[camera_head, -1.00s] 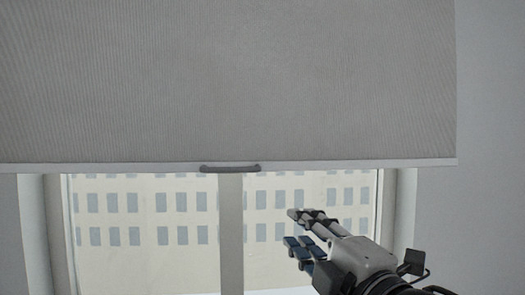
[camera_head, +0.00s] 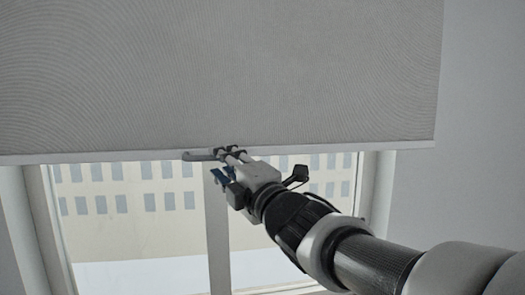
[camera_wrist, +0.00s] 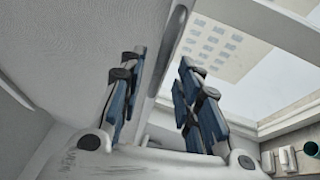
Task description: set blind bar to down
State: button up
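The blind (camera_head: 220,75) is a grey ribbed panel covering the upper part of the window, with a pale bottom bar (camera_head: 100,156). A small dark grey handle (camera_head: 198,155) sits at the middle of that bar. My gripper (camera_head: 222,163) is at the right end of the handle, with its fingers apart, one set at the bar's height and the other just below. In the wrist view my gripper (camera_wrist: 160,85) is open, and the blind's bottom bar (camera_wrist: 166,55) runs between the two fingers. I cannot tell whether the fingers touch the handle, which is partly hidden by them.
The window (camera_head: 130,200) below the blind has a white frame and a central post (camera_head: 218,250). A grey wall (camera_head: 480,130) stands to the right. Small green and white objects (camera_wrist: 285,157) show at the lower right of the wrist view.

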jog(key=p+x, duration=0.1)
jog(key=x, duration=0.3)
jog(key=shift+c, duration=0.3)
grip_shut()
dwell(0.6)
